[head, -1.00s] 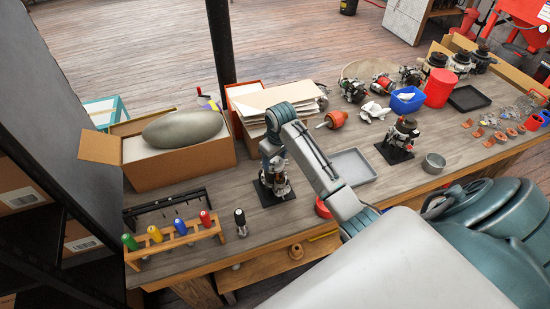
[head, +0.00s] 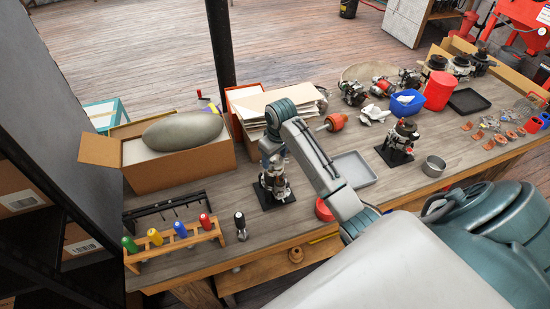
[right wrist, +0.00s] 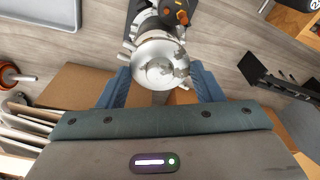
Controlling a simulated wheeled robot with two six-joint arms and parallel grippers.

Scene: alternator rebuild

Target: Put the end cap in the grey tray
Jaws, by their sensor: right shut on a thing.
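The end cap (right wrist: 158,62) is a round silver metal piece. In the right wrist view it sits between the two blue fingers of my right gripper (right wrist: 160,88), which is shut on it. In the head view my right gripper (head: 272,158) points down over the alternator (head: 274,180), which stands upright on a black base (head: 287,196). I cannot tell whether the cap is clear of the alternator body. The grey tray (head: 367,181) lies to the right on the bench and looks empty; its corner shows in the right wrist view (right wrist: 72,24). My left gripper is out of view.
A screwdriver rack (head: 180,242) and a standing black-handled tool (head: 240,226) are at the left front. A cardboard box (head: 190,168) and a paper-filled box (head: 275,98) stand behind. A red round dish (head: 323,210), second alternator (head: 402,134) and metal cup (head: 433,166) surround the tray.

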